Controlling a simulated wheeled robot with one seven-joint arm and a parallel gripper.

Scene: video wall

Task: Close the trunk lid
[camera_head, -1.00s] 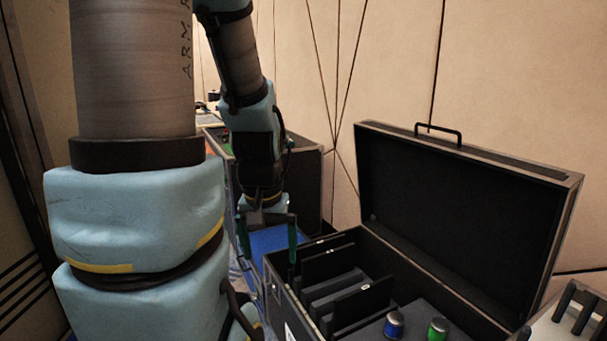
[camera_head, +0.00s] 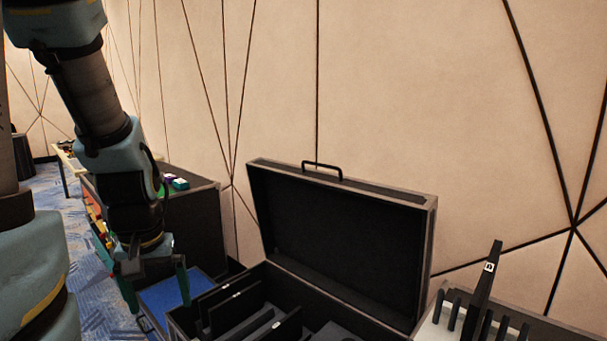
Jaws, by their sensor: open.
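The black trunk (camera_head: 188,318) stands at the bottom centre, cut off by the lower frame edge. Its lid (camera_head: 335,235) is raised, leaning back toward the wall, with a black handle (camera_head: 322,167) on its top edge. Dark dividers (camera_head: 232,306) show inside the trunk. My gripper (camera_head: 156,297) points down with its two green fingers apart and nothing between them. It is at the left of the trunk, in front of a blue surface, apart from the lid. The trunk's front and floor are partly out of view.
A dark cabinet (camera_head: 205,220) with small coloured items on top stands behind my gripper. A white rack (camera_head: 440,325) with upright black pieces is at the lower right. The panelled wall (camera_head: 400,90) rises behind the lid. Blue patterned carpet (camera_head: 88,290) shows at left.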

